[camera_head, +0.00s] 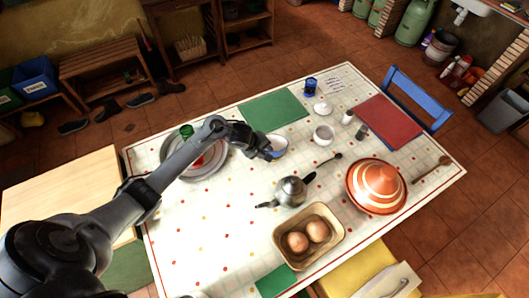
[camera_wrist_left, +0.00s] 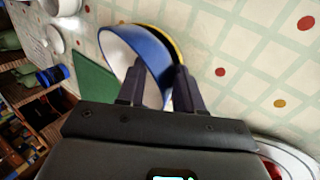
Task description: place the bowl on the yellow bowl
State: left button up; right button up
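The blue bowl with a white inside (camera_wrist_left: 127,50) is between the fingers of my left gripper (camera_wrist_left: 160,64). One finger overlaps its inside and the other is beyond its outer wall, with a visible gap between the fingertips. The yellow bowl (camera_wrist_left: 172,36) shows as a yellow rim just behind the blue bowl. The blue bowl (camera_head: 279,142) is above or in the yellow bowl; I cannot tell whether they touch. In the head view my left gripper (camera_head: 266,152) is at the bowls' left side. My right gripper is not in view.
A grey plate (camera_head: 208,170) lies under my left arm. A metal teapot (camera_head: 291,191) stands in front of the bowls, near a basket (camera_head: 330,252) with two buns and an orange striped tagine (camera_head: 377,187).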

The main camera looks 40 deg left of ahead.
pick_arm(q)
jog(key=p+v, duration=0.5)
jog(key=v, duration=0.7)
jog(key=s+d+f+m+y, duration=0.2)
jog(key=s+d+m, duration=0.4)
jog(key=d+m, duration=0.35)
jog(key=s+d+r+m+g, duration=0.1)
jog(key=s+d+r+m, duration=0.25)
jog(key=s, duration=0.45)
jog(key=s+d+r+m+g, duration=0.1)
jog(key=s+d+r+m, duration=0.2)
jog(key=s, duration=0.5)
notch_tip(320, 180, up, 19)
jog(key=m+p, duration=0.1)
jog(key=p, duration=1.9)
jog(key=shift+a+h+p, duration=0.2)
jog(key=shift+h+p, duration=0.1)
